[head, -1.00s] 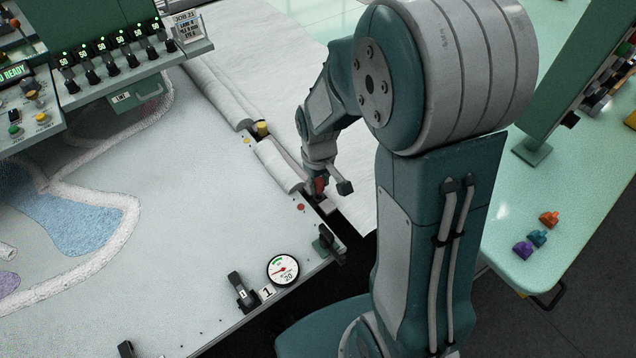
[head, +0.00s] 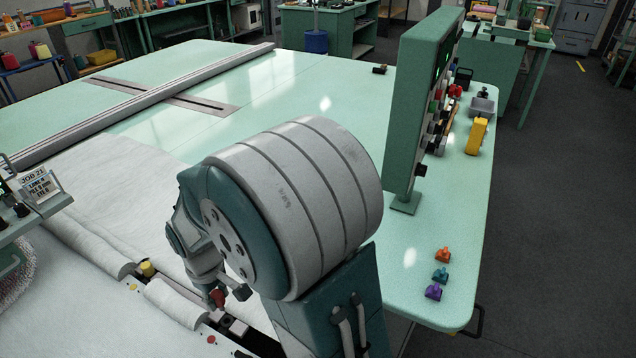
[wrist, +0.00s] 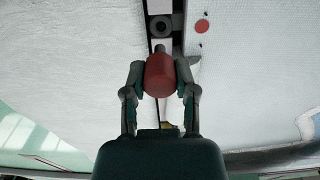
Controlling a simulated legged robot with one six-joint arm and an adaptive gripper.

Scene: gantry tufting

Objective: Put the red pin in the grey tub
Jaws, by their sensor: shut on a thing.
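My gripper (wrist: 160,88) is shut on the red pin (wrist: 160,75), with one finger on each side of it in the wrist view. In the head view the red pin (head: 218,299) shows at the end of my arm, over the dark strip at the cloth's edge. Whether its lower end is clear of the strip cannot be told. A dark round socket (wrist: 160,26) lies just beyond the pin in the wrist view. The grey tub (head: 482,107) stands far off on the right side of the green table, behind the upright panel.
The tall green panel (head: 424,100) with coloured knobs stands between my arm and the tub. A yellow item (head: 477,136) is close in front of the tub. Orange (head: 443,255), teal (head: 441,274) and purple (head: 433,292) pieces lie near the table's front right corner.

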